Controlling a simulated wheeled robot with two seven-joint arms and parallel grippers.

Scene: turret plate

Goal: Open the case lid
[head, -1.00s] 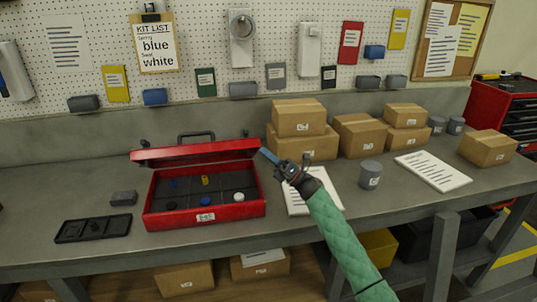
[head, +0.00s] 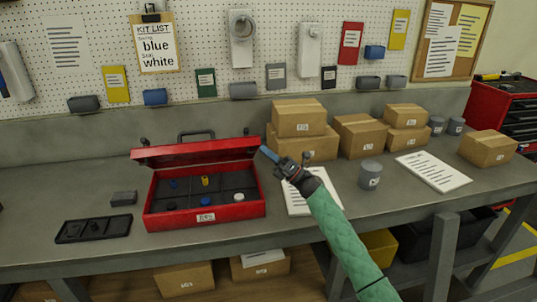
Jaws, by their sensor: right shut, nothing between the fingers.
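The red case (head: 165,220) stands on the workbench, left of centre. Its lid (head: 195,151) is raised and tilted partway, with the dark handle (head: 196,135) at the back. Inside the divided case are a blue piece (head: 173,184), a yellow piece (head: 205,180), another blue piece (head: 206,201), a white piece (head: 238,197) and a black piece (head: 171,206). My right gripper (head: 265,152) is shut and empty at the lid's right front corner; whether it touches the lid cannot be told. My left gripper is not in view.
A black tray (head: 93,229) and a grey block (head: 123,198) lie left of the case. Cardboard boxes (head: 302,145) stand behind my right gripper. A paper sheet (head: 300,204) lies under my right arm, with a grey can (head: 370,175) to its right. A kit list (head: 156,43) reads blue and white.

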